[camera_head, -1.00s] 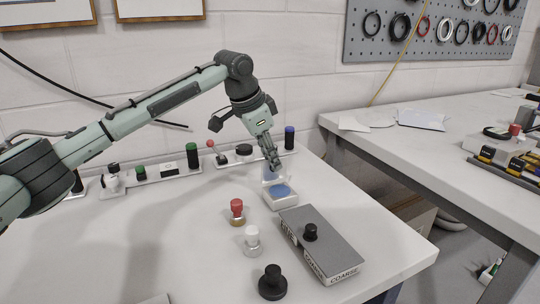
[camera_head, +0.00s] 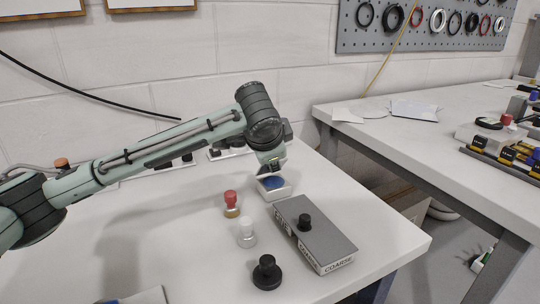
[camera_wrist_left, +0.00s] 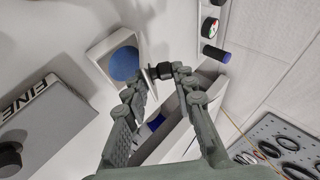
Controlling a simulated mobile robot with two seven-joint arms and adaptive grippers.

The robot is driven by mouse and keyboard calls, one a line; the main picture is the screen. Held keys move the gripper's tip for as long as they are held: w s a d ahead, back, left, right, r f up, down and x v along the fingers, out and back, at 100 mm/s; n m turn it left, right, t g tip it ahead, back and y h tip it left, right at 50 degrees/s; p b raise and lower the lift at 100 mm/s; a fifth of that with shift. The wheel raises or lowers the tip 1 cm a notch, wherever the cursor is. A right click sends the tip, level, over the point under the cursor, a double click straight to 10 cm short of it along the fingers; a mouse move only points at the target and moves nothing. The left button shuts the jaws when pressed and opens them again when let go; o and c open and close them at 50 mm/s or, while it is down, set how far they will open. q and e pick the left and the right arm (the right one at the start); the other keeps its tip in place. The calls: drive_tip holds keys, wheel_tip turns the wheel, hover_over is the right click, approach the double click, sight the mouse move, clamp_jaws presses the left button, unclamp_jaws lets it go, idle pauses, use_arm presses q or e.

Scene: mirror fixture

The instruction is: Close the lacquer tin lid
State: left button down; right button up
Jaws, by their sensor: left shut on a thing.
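The lacquer tin (camera_head: 280,194) is a small white square box with a round blue face on the table, beyond the grey block. It also shows in the left wrist view (camera_wrist_left: 97,52), its blue disc facing up. My left gripper (camera_head: 270,168) is at the tin's far side and partly hides it. In the left wrist view, my left gripper (camera_wrist_left: 155,82) is shut on a small black piece (camera_wrist_left: 160,70) beside a thin pale plate edge. This seems to be the lid with its knob, seen nearly edge-on and tilted up from the tin. My right gripper is out of view.
A grey block (camera_head: 325,240) marked FINE and COARSE lies just in front of the tin. A red-topped stamp (camera_head: 231,203), a white-topped one (camera_head: 246,232) and a black knob (camera_head: 266,272) stand to its left. The table's right edge is close by.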

use_arm(q)
drive_tip(key=shift+r, duration=0.1)
idle(0.3)
drive_tip(key=c, duration=1.3)
unclamp_jaws()
drive_tip(key=shift+c, duration=0.2)
drive_tip(key=d+v, duration=0.1)
drive_tip(key=v, duration=1)
drive_tip(key=shift+s+a+r, duration=0.3)
drive_tip(key=shift+s+a, duration=0.05)
drive_tip(key=shift+a, duration=0.15)
